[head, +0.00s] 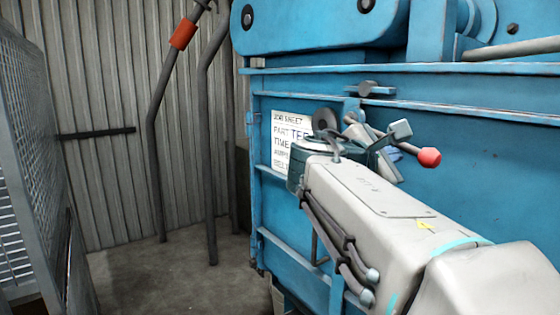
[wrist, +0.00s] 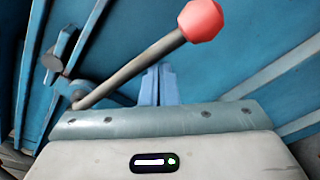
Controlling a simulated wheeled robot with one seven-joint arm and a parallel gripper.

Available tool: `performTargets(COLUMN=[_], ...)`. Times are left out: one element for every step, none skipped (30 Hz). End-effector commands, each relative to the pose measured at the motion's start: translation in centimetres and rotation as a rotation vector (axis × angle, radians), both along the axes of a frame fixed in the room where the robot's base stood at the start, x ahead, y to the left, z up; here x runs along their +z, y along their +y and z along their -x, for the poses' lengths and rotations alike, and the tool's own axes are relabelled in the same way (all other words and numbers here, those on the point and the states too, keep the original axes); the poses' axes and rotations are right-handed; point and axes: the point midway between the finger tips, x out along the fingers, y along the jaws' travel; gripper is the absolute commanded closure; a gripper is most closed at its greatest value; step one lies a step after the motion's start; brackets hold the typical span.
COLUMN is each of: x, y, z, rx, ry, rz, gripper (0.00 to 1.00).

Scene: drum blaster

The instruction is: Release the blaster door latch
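The blaster door latch has a grey lever (wrist: 130,70) with a red ball knob (wrist: 201,20). In the wrist view the lever slants up and right from a pivot (wrist: 78,100) on the left. In the head view the red knob (head: 429,157) stands out from the blue door (head: 470,180). My gripper shows in the wrist view as two narrow blue fingers (wrist: 159,85), close together with nothing visible between them. Their tips are just below the lever in the picture; I cannot tell if they touch it. In the head view my forearm and wrist partly hide the latch and door.
A white job sheet (head: 288,140) is on the door at left. A metal mesh panel (head: 50,130) stands at far left. Grey pipes, one with an orange band (head: 183,34), rise before the corrugated wall (head: 100,90). Bare floor (head: 165,275) lies between panel and blaster.

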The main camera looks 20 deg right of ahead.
Motion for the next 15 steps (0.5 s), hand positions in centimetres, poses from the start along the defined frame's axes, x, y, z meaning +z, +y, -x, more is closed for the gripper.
performTargets(x=[0.5, 0.6, 0.8, 0.8, 0.9, 1.0, 1.1, 1.1, 1.2, 1.3, 1.3, 1.4, 1.4, 1.4, 1.5], y=[-0.1, -0.1, -0.1, -0.1, -0.1, -0.1, -0.1, -0.1, -0.1, -0.1, -0.1, -0.1, -0.1, -0.1, -0.1], z=[0.3, 0.3, 0.3, 0.4, 0.4, 0.4, 0.4, 0.4, 0.5, 0.5, 0.5, 0.5, 0.5, 0.5, 0.5], rx=[-0.006, -0.005, -0.005, -0.005, -0.005, -0.005, -0.005, -0.005, -0.004, -0.005, -0.005, -0.004, -0.005, -0.004, -0.004], ry=[-0.004, -0.004, -0.004, -0.003, -0.003, -0.004, -0.005, -0.005, -0.005, -0.006, -0.006, -0.006, -0.006, -0.008, -0.008], rz=[0.002, 0.002, 0.002, 0.003, 0.003, 0.003, 0.003, 0.003, 0.004, 0.004, 0.004, 0.005, 0.005, 0.006, 0.007], gripper=[1.0, 1.0, 1.0, 1.0, 1.0, 1.0, 1.0, 1.0, 1.0, 1.0, 1.0, 1.0, 1.0, 1.0, 1.0])
